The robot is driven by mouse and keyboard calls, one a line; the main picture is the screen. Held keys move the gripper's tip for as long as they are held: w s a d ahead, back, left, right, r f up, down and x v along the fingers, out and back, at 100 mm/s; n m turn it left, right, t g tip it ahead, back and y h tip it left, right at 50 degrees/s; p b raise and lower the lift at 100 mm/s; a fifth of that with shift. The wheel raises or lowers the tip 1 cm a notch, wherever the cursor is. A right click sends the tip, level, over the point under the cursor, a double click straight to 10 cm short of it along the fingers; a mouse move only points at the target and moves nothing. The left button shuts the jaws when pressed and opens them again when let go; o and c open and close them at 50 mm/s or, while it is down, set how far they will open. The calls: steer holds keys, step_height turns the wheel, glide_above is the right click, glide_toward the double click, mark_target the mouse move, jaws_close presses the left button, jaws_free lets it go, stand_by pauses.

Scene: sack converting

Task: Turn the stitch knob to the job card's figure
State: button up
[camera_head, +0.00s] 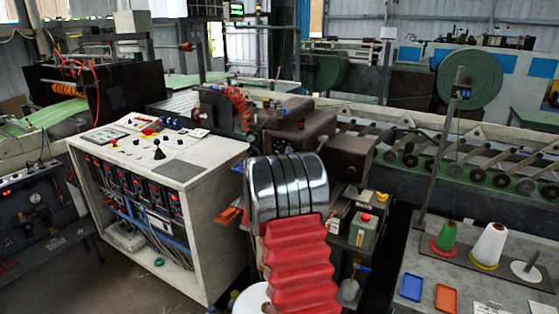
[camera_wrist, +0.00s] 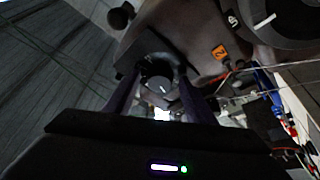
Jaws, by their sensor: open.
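In the wrist view my gripper (camera_wrist: 156,98) is open, its two dark fingers reaching up and away from the camera. A small dark round knob (camera_wrist: 159,82) with a short white mark shows between the fingertips. I cannot tell whether the fingers touch it, and I can read no figure around it. A larger dark dial (camera_wrist: 284,18) with a white line is at the upper right on the same brown machine body. In the head view the brown machine (camera_head: 305,128) stands behind my arm, which hides part of it; my gripper and the knob are hidden there. I can make out no job card for certain.
A control cabinet (camera_head: 225,200) stands left of the machine. A bench (camera_head: 440,262) at the right bears thread cones (camera_head: 489,246) and small blue and orange trays. In the wrist view an orange label (camera_wrist: 219,52) and thin rods or threads lie right of the fingers.

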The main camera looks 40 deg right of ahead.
steer(key=shift+a+f, duration=0.1)
steer(key=shift+a, duration=0.05)
steer(key=v, duration=1.3)
steer(key=shift+s+a, duration=0.2)
steer(key=shift+s, duration=0.05)
